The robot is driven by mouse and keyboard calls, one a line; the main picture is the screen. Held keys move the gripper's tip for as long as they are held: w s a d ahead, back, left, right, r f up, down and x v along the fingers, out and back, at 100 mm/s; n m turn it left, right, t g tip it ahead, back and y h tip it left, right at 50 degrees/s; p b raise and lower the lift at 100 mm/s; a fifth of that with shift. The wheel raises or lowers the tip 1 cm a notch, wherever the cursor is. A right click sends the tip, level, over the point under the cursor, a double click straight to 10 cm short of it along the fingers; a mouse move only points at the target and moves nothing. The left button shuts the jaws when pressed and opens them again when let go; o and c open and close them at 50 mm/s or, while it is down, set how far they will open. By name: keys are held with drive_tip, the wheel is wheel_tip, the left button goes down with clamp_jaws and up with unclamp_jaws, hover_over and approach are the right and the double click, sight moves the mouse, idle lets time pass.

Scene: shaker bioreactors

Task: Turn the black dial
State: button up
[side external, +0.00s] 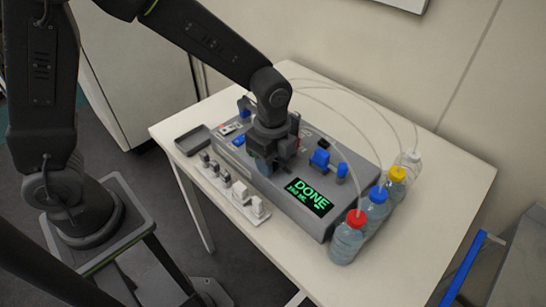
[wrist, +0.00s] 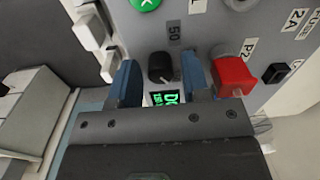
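The black dial (wrist: 160,68) is on the grey panel of the machine, below a "50" label in the wrist view. My gripper (wrist: 158,64) has its two blue fingers apart, one on each side of the dial. A narrow gap shows between dial and fingers, so they do not look closed on it; contact lower down cannot be made out. In the side external view my gripper (side external: 273,156) points down over the grey machine (side external: 300,208), hiding the dial. The screen (side external: 306,198) reads "DONE" in green; part of it (wrist: 165,98) shows between the fingers.
In the wrist view, a red part (wrist: 233,76) sits close beside the right finger, with a black button (wrist: 275,73) beyond. A green button (wrist: 146,4) is at the top. Capped bottles (side external: 348,238) stand at the machine's right; a grey tray (side external: 192,141) lies at its left.

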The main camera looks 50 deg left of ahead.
drive_tip(key=c, duration=0.8)
drive_tip(key=shift+o, duration=0.2)
drive_tip(key=shift+n, duration=0.3)
drive_tip(key=n, duration=0.9)
drive_tip(key=shift+n, duration=0.4)
drive_tip(key=n, duration=1.3)
drive_tip(key=shift+f+n, duration=0.1)
drive_tip(key=shift+n, duration=0.3)
